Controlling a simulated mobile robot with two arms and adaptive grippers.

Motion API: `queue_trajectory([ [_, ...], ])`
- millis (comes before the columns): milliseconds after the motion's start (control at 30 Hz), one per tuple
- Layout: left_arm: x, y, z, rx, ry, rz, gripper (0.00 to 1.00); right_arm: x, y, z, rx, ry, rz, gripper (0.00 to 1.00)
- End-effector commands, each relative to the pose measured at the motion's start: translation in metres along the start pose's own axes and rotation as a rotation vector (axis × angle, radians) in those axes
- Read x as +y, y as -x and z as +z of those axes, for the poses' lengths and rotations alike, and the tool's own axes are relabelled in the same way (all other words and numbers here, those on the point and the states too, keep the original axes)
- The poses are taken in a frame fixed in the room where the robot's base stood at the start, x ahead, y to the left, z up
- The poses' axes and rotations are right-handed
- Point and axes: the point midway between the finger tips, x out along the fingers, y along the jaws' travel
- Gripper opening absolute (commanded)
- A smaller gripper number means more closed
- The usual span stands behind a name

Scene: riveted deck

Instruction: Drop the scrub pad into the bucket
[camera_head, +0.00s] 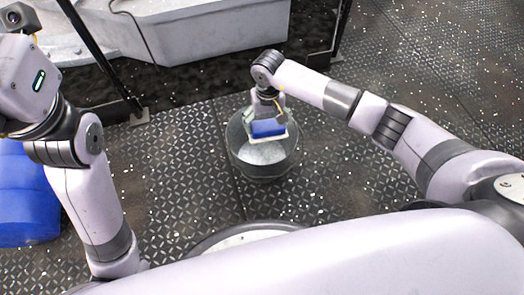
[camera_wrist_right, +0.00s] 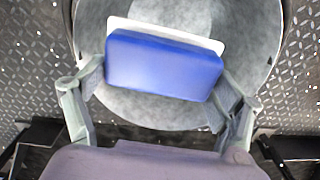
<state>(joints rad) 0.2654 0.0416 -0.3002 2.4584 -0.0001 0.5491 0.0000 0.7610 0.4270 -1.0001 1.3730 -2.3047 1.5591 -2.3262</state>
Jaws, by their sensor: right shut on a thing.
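The scrub pad (camera_head: 268,128) is a blue block with a white layer. It also shows large in the right wrist view (camera_wrist_right: 163,66), between the two fingers. My right gripper (camera_head: 267,112) is shut on the scrub pad and holds it over the bucket's opening. The bucket (camera_head: 248,168) is round grey metal and stands on the deck; in the right wrist view its wall (camera_wrist_right: 262,40) surrounds the pad. The pad hides part of the bucket's inside; the visible floor of it looks empty. The fingers of my left gripper are out of view.
A blue drum-like object (camera_head: 28,205) lies at the left edge beside my left arm. A grey moulded block (camera_head: 190,30) and dark posts (camera_head: 100,60) stand at the back. The patterned deck (camera_head: 185,185) around the bucket is clear.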

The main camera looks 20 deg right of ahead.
Motion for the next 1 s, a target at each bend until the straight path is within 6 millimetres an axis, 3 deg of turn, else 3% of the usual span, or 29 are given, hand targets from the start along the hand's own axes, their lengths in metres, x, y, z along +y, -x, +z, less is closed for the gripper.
queue_trajectory([
  [67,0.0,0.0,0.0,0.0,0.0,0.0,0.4,0.0,0.0,0.0,0.0,0.0,0.0,0.61],
  [100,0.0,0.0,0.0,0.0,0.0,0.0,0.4,0.0,0.0,0.0,0.0,0.0,0.0,0.9],
  [267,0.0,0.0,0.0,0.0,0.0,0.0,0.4,0.0,0.0,0.0,0.0,0.0,0.0,1.0],
  [667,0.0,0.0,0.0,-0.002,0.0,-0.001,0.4,0.001,0.005,-0.001,0.002,-0.001,0.0,1.0],
  [767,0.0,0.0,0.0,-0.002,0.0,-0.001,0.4,0.001,0.017,-0.001,0.003,0.0,0.0,1.0],
  [1000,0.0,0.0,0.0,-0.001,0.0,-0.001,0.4,0.0,0.068,-0.002,0.006,0.002,0.0,1.0],
])
